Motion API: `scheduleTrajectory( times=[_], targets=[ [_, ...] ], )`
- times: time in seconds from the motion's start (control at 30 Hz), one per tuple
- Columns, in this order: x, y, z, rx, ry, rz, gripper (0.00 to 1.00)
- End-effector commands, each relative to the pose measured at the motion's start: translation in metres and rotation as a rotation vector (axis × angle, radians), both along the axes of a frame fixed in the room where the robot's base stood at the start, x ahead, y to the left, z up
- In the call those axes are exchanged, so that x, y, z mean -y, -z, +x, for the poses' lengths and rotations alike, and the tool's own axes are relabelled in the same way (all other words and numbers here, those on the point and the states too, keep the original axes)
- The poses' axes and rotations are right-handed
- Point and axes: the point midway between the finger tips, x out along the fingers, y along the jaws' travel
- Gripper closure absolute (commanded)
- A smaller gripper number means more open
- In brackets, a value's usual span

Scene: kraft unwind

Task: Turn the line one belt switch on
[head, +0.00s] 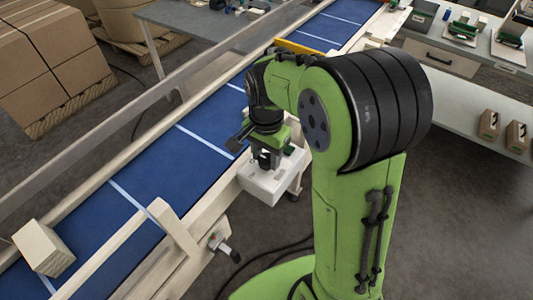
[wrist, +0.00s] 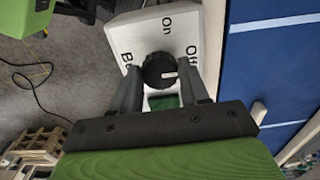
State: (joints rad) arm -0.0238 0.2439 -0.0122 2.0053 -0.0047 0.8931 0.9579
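The belt switch is a black round knob (wrist: 160,70) on a white box (wrist: 125,38) marked "On", "Off" and a partly hidden word starting "Be". The knob's white pointer mark points right, toward "Off". My gripper (wrist: 161,75) is open, with one finger on either side of the knob. Narrow gaps seem to remain, but contact is hard to judge. In the head view, the white box (head: 268,187) stands beside the conveyor, and my gripper (head: 267,160) points down over it, hiding the knob.
The blue conveyor belt (head: 160,178) runs diagonally on the left, with a carton (head: 42,248) at its near end. Stacked cartons (head: 48,55) stand far left; a workbench (head: 470,55) is at right.

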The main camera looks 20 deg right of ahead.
Motion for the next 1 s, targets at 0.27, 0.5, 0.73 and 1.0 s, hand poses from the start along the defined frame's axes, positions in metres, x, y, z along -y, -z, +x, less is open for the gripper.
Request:
scheduleTrajectory(
  times=[0.27, 0.5, 0.73, 1.0],
  targets=[
    [0.0, -0.0003, 0.0003, 0.001, -0.003, 0.0, 0.86],
    [0.0001, -0.0005, 0.0003, 0.001, -0.063, 0.0, 0.86],
    [0.0001, -0.0008, 0.0005, 0.001, -0.218, 0.0, 0.86],
    [0.0001, -0.001, 0.0007, 0.003, -0.471, 0.0, 0.86]
  ],
)
